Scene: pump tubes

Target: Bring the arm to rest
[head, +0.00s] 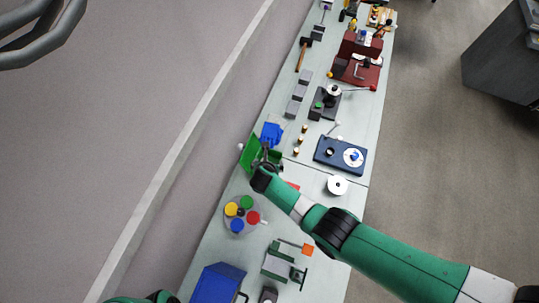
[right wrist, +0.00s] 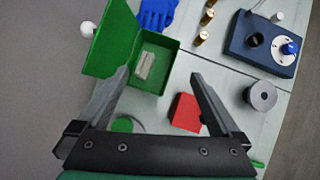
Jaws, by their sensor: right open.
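My right arm (head: 335,228) reaches in from the lower right in the head view. Its gripper (head: 265,165) hangs over the bench near the open green box (head: 250,148). In the right wrist view my right gripper (right wrist: 158,76) is open, with nothing between its fingers. The green box (right wrist: 172,50) lies beyond the fingertips, lid up, with a small pale metal piece (right wrist: 146,65) inside. A red block (right wrist: 186,112) lies on the bench near the right finger. My left gripper is not in view; only a bit of green arm shows at the lower left edge.
A blue glove (head: 271,133), brass cylinders (head: 301,140), a dark blue device (head: 340,155) and a grey spool (head: 337,186) surround the gripper. A round holder with coloured caps (head: 240,212), a vise (head: 283,260) and a blue bin (head: 215,285) stand on the nearer bench.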

